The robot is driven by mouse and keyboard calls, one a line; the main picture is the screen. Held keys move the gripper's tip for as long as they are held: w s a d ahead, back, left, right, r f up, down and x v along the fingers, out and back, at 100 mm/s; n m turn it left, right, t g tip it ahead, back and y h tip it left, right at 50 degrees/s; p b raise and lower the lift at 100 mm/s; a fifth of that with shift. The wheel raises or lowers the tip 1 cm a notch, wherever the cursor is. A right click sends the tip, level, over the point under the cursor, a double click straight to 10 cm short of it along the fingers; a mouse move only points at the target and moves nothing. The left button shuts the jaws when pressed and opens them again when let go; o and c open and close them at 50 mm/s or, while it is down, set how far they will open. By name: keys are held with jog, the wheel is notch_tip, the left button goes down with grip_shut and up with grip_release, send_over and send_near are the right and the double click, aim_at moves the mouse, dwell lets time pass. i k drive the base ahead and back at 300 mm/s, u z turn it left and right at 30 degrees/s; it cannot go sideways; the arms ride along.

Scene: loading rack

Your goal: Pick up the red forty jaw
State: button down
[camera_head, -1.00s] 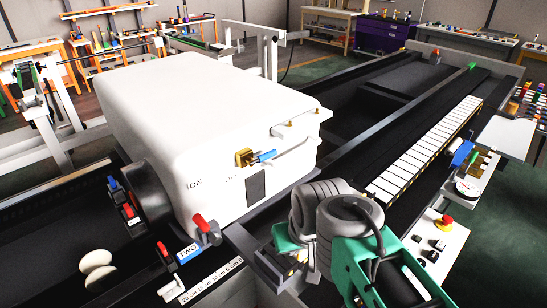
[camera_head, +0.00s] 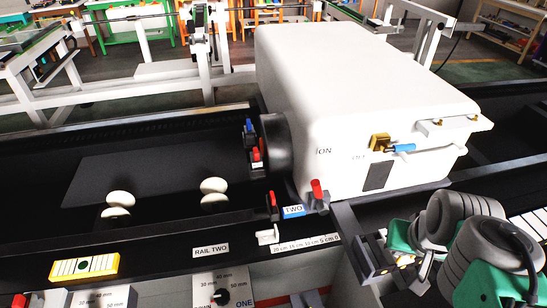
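Several small red-tipped pieces stand near the dark round chuck (camera_head: 279,145) on the front of the white machine. One red piece (camera_head: 257,157) is at the chuck's left edge, below a blue one (camera_head: 249,126). Another red-tipped piece (camera_head: 273,203) is beside the rail below the chuck, and a larger red-topped piece (camera_head: 317,190) stands right of the label TWO. I cannot tell which is the forty jaw. My gripper (camera_head: 385,268) appears at the lower right, partly hidden by my arm, apart from all these pieces. I cannot tell whether its fingers are open.
Two pairs of white discs (camera_head: 117,206) sit on the dark bed at left. A yellow-framed block (camera_head: 84,267) lies at front left. The front panel has a black dial (camera_head: 220,297).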

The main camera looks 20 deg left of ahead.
aim_at(256, 160)
jog(key=u, duration=2.2)
jog(key=i, duration=0.4)
jog(key=u, duration=0.85)
